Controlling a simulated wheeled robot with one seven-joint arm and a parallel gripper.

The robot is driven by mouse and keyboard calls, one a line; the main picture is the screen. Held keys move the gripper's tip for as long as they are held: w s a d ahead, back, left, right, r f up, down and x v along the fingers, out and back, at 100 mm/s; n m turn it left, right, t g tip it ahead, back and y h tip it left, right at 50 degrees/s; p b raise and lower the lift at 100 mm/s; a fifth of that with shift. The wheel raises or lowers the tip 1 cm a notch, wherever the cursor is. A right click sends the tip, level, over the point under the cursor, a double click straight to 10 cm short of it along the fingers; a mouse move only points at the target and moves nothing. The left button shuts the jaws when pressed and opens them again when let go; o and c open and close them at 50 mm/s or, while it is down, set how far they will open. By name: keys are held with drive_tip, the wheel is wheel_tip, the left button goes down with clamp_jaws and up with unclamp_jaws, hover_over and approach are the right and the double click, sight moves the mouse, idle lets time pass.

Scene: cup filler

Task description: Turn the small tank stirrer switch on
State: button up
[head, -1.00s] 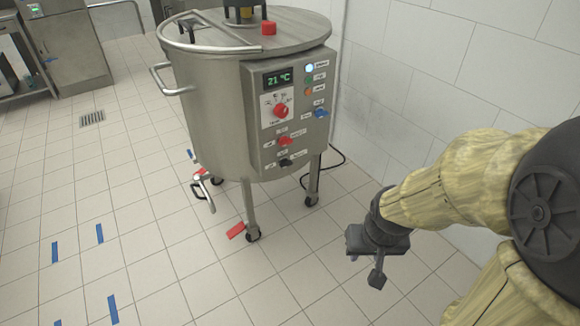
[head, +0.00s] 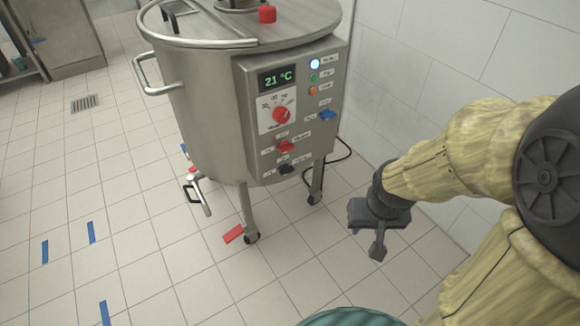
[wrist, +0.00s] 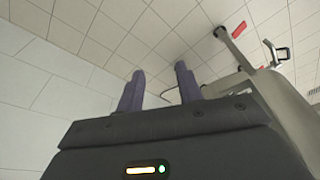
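The small tank (head: 205,110) is a steel vessel on legs, left of centre in the head view. Its control box (head: 250,130) carries a 21 °C display, a red dial (head: 282,114), a red switch (head: 286,147), a black switch (head: 286,169) and a blue switch (head: 327,115) on the right. The labels are too small to read, so I cannot tell which one is the stirrer switch. My gripper (head: 377,250) hangs low, right of the tank and apart from it. In the wrist view its two fingers (wrist: 160,72) are apart with nothing between them.
A white tiled wall (head: 440,60) stands close on the right. A black cable (head: 343,150) runs behind the tank. A drain valve (head: 197,192) sticks out low at its left. The tiled floor (head: 150,270) in front is open, with blue tape marks.

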drive_tip(key=shift+o, duration=1.3)
drive_tip(key=shift+s+a, duration=0.1)
drive_tip(key=shift+s, duration=0.2)
drive_tip(key=o, duration=0.3)
drive_tip(key=shift+w+f, duration=0.1)
drive_tip(key=shift+o, duration=0.4)
drive_tip(key=shift+n+t, duration=0.7)
drive_tip(key=shift+n, duration=0.1)
drive_tip(key=w+f, duration=0.1)
drive_tip(key=w, duration=0.1)
drive_tip(key=w+d+f, duration=0.1)
drive_tip(key=w+f, duration=0.1)
drive_tip(key=shift+f, duration=0.2)
drive_tip(key=w+a+f+n+t+y+b, duration=0.3)
drive_tip(key=w+a+f+n+t+y, duration=0.2)
drive_tip(key=w+a+f+t+y, duration=0.3)
drive_tip(key=f+t+y, duration=0.1)
drive_tip(key=t+y, duration=0.1)
drive_tip(key=t, duration=0.1)
drive_tip(key=shift+w+a+f, duration=0.3)
